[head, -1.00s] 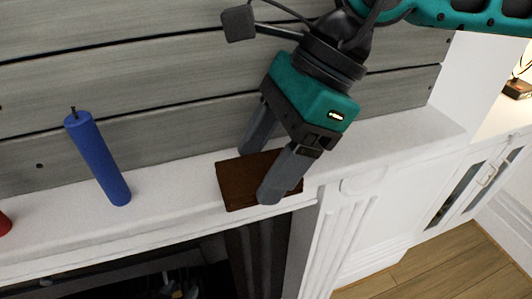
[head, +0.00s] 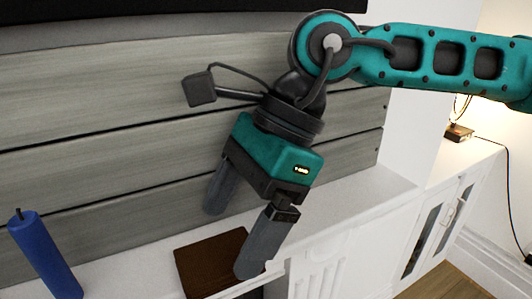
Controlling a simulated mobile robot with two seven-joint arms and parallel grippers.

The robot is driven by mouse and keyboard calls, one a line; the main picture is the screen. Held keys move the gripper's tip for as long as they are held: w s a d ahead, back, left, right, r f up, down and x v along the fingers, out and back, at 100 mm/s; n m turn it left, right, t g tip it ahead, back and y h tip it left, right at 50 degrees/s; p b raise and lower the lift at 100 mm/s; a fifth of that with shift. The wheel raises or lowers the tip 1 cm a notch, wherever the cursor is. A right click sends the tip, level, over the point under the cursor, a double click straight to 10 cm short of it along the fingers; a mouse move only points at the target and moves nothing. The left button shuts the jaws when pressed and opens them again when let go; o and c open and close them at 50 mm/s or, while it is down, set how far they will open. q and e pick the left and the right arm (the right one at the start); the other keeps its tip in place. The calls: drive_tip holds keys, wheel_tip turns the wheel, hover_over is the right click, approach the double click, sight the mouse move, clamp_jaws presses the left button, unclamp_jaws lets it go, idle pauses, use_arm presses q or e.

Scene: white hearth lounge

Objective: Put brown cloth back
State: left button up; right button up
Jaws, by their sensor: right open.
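The brown cloth (head: 207,264) lies flat as a dark rectangle on the white mantel shelf, near the shelf's front edge. My right gripper (head: 231,232) is open and empty, with its fingers spread apart. It hangs above the cloth, and one finger covers the cloth's right side in the picture. The picture does not show clearly whether that finger touches the cloth. My left gripper is not in view.
A blue candle (head: 45,256) stands on the mantel to the left of the cloth. Grey plank wall (head: 100,120) rises right behind the shelf. A lower white cabinet (head: 425,220) stands at the right with a lamp base (head: 459,133) on it.

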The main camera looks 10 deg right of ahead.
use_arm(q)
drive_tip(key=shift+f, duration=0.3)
use_arm(e)
drive_tip(key=v, duration=0.9)
drive_tip(key=shift+d+r, duration=0.2)
drive_tip(key=shift+r, duration=0.1)
